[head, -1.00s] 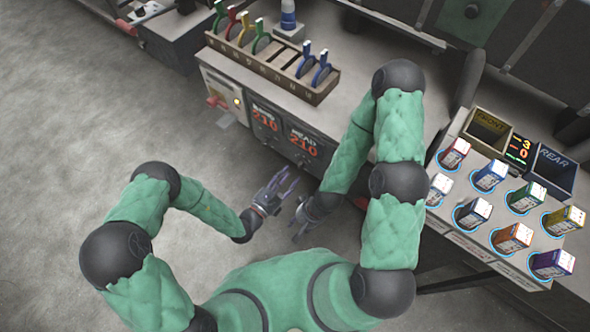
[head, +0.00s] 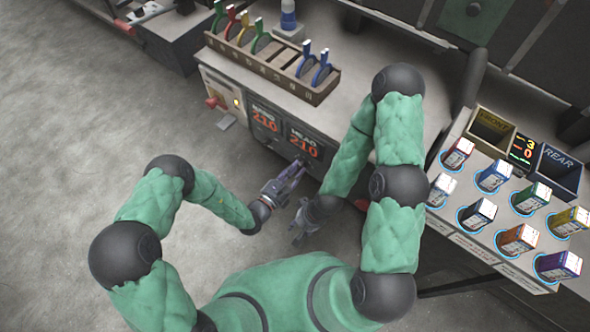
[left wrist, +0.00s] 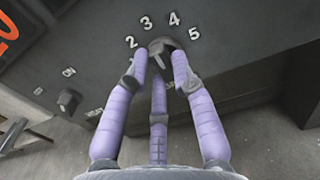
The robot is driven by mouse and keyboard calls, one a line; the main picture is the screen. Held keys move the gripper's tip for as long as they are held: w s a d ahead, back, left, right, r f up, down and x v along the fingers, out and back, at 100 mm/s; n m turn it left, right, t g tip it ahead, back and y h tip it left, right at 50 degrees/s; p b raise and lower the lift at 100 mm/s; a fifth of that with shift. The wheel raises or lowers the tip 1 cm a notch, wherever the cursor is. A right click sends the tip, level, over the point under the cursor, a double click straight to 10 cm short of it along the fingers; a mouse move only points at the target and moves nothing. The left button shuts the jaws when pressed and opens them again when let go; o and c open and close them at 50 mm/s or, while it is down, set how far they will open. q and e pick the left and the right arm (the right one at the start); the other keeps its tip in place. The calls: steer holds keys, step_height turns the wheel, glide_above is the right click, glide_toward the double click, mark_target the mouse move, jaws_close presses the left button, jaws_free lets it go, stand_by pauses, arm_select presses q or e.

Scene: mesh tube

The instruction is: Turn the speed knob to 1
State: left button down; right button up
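The speed knob (left wrist: 159,46) is a dark round knob with a lighter raised bar, on the dark front panel in the left wrist view. The numbers 2, 3, 4 and 5 show around it; the spot for 1 is mostly hidden by a finger. I cannot tell clearly which number it points to. My left gripper (head: 300,166) is at the panel below the right-hand red display. In the left wrist view, its purple fingers (left wrist: 161,62) are open, spread around the knob; contact is unclear. My right gripper (head: 297,238) hangs lower, away from the panel, and looks empty.
Above the knob are red displays reading 210 (head: 304,145). A second small knob (left wrist: 69,101) sits left of it. A rack of coloured handles (head: 275,72) stands on the counter. A sloped board with several coloured boxes (head: 459,224) is at the right. Open floor lies left.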

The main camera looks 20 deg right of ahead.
arm_select(q)
steer(key=n+p, duration=0.3)
steer(key=shift+r, duration=0.1)
steer(key=n+p, duration=0.2)
steer(key=n, duration=0.2)
steer(key=n+p, duration=0.2)
steer(key=n, duration=0.2)
steer(key=shift+f+p, duration=0.2)
steer(key=shift+p, duration=0.1)
steer(key=shift+s+d+f+n+p, duration=0.1)
steer(key=shift+n+p, duration=0.3)
steer(key=shift+n, duration=0.8)
steer(key=shift+f+n+p, duration=0.1)
steer(key=shift+n+p, duration=0.25)
steer(key=shift+n, duration=0.85)
steer(key=c, duration=1)
jaws_free()
steer(key=shift+c, duration=0.2)
